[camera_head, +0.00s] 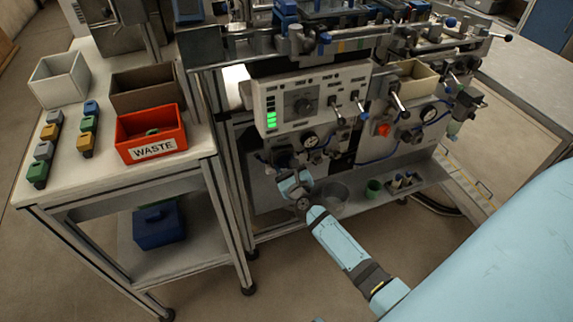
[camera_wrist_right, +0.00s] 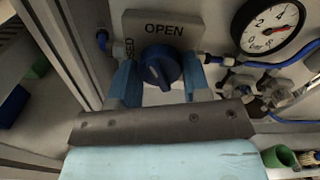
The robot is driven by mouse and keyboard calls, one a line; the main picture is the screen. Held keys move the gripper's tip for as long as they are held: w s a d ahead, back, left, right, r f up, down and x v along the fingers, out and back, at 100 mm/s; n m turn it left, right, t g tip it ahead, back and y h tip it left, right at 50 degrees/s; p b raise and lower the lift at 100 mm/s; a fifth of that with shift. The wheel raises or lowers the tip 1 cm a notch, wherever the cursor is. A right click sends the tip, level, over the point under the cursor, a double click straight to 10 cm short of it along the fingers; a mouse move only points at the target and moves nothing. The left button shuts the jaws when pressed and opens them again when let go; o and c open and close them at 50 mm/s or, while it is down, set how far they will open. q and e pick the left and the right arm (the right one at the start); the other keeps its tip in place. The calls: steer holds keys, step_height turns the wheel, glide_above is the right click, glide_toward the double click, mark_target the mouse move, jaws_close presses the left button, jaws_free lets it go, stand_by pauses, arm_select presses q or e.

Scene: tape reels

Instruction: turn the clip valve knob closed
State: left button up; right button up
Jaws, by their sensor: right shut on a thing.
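The clip valve knob (camera_wrist_right: 160,66) is round and dark blue with a small white mark, set on a grey plate (camera_wrist_right: 186,31) in the right wrist view. The plate reads OPEN above the knob. A second label at the plate's left is partly hidden, with only its last letters showing. My right gripper (camera_wrist_right: 160,80) is shut on the knob, one light blue finger on each side. In the head view my right gripper (camera_head: 291,182) is low at the front of the machine, and I cannot make out the knob there. My left gripper is not in view.
A pressure gauge (camera_wrist_right: 268,26) and blue tubing sit right of the knob. The control panel (camera_head: 312,96) with green lights is above my right gripper. A green cup (camera_head: 374,188) stands on the lower shelf. A table with a red WASTE bin (camera_head: 151,134) is at left.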

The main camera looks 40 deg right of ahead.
steer(key=n+p, duration=0.1)
steer(key=n, duration=0.2)
steer(key=shift+n, duration=0.4)
steer(key=n+p, duration=0.1)
steer(key=n, duration=0.1)
steer(key=shift+n, duration=0.4)
steer(key=n+p, duration=0.1)
steer(key=n, duration=0.1)
steer(key=shift+n, duration=0.3)
steer(key=shift+n+p, duration=0.65)
steer(key=shift+n, duration=0.55)
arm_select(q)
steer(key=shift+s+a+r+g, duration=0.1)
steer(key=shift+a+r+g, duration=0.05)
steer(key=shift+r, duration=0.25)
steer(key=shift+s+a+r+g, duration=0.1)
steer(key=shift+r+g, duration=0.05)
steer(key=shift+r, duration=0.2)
arm_select(e)
steer(key=shift+n, duration=0.3)
steer(key=o, duration=0.9)
